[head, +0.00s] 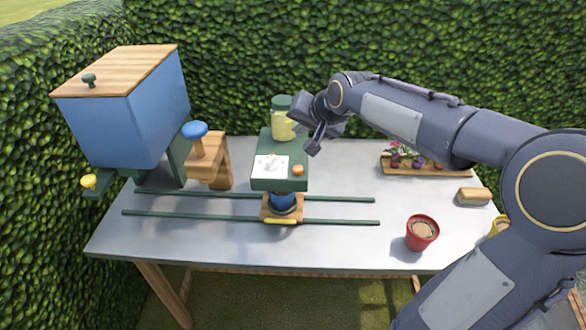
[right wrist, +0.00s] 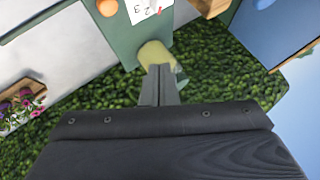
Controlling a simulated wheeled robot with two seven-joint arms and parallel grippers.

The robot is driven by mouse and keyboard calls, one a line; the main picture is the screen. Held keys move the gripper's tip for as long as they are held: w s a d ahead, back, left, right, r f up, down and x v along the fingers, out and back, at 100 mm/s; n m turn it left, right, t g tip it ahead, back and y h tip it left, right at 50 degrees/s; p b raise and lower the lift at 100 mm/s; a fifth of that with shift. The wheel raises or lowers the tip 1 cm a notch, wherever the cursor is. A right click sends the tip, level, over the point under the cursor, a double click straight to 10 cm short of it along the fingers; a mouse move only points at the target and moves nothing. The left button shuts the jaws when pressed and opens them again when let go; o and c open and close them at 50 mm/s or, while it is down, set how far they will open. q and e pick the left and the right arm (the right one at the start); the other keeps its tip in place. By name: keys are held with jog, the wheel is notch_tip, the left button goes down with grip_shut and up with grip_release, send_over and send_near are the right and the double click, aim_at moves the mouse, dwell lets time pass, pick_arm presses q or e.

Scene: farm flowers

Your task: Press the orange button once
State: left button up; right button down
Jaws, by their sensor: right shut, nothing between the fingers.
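The orange button (head: 298,170) sits on the sloped top of a green box (head: 281,184), right of a white dial plate (head: 268,166). In the right wrist view the orange button (right wrist: 263,3) is at the top edge, partly cut off. My right gripper (head: 313,148) is shut and empty, in the air above and slightly right of the box, apart from the button. Its closed fingers (right wrist: 160,80) show in the right wrist view with a yellow-green jar (right wrist: 155,55) behind them. My left gripper is not in view.
A blue hopper (head: 130,115) and a wooden stand with a blue knob (head: 195,130) are at left. Green rails (head: 340,222) cross the table. A red pot (head: 421,232) and a wooden flower tray (head: 425,166) are at right. The front left tabletop is clear.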

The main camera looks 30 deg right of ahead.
aim_at(300, 171)
notch_tip(300, 171, down, 9)
jog(key=b, duration=0.7)
dwell(2.0)
jog(key=shift+f+b, duration=0.35)
jog(key=shift+b, duration=0.1)
jog(key=shift+s+f+b, duration=0.1)
jog(key=shift+f+b, duration=0.4)
jog(key=shift+f, duration=0.15)
dwell(0.5)
jog(key=shift+r, duration=0.15)
jog(key=shift+r+p, duration=0.8)
jog(key=shift+r, duration=0.1)
jog(key=shift+r, duration=0.15)
